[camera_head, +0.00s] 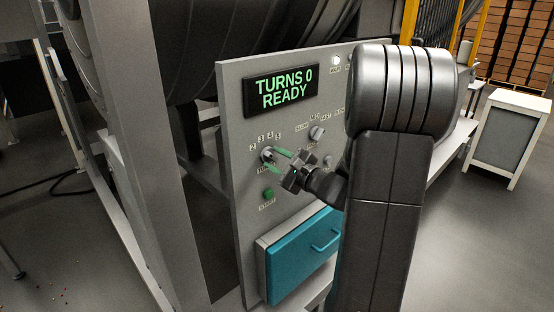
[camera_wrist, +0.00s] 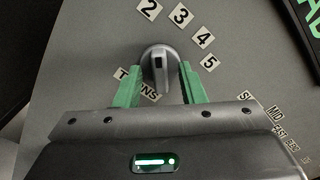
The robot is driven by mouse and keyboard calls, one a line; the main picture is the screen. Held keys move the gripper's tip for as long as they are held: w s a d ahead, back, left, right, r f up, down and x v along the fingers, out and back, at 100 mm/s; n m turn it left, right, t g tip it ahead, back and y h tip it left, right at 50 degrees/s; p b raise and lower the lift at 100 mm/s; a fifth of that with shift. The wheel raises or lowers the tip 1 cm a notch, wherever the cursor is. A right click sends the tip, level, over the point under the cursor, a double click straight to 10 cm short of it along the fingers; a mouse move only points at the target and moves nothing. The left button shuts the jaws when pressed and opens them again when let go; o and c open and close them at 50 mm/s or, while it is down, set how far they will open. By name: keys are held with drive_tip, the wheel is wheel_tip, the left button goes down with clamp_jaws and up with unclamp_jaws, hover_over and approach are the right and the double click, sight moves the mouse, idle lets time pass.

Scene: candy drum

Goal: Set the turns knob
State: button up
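The turns knob (camera_wrist: 158,66) is a round grey knob with a raised bar and a dark mark, under an arc of labels 2, 3, 4 and 5. In the head view the knob (camera_head: 267,154) sits on the left of the grey control panel (camera_head: 240,190). My gripper (camera_wrist: 160,80) has green fingers, one on each side of the knob, with visible gaps to it. It is open, and in the head view my gripper (camera_head: 276,157) reaches the knob from the right. The display (camera_head: 281,92) reads "TURNS 0 READY".
A green start button (camera_head: 268,193) is below the knob. A second knob (camera_head: 316,133) with speed labels is to its right. A teal drawer (camera_head: 303,254) with a handle is lower on the panel. A grey post (camera_head: 135,150) stands left of the panel. My arm hides the panel's right part.

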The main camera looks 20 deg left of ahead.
clamp_jaws()
drive_tip(key=shift+m+p, duration=0.3)
drive_tip(key=shift+m, duration=2.5)
unclamp_jaws()
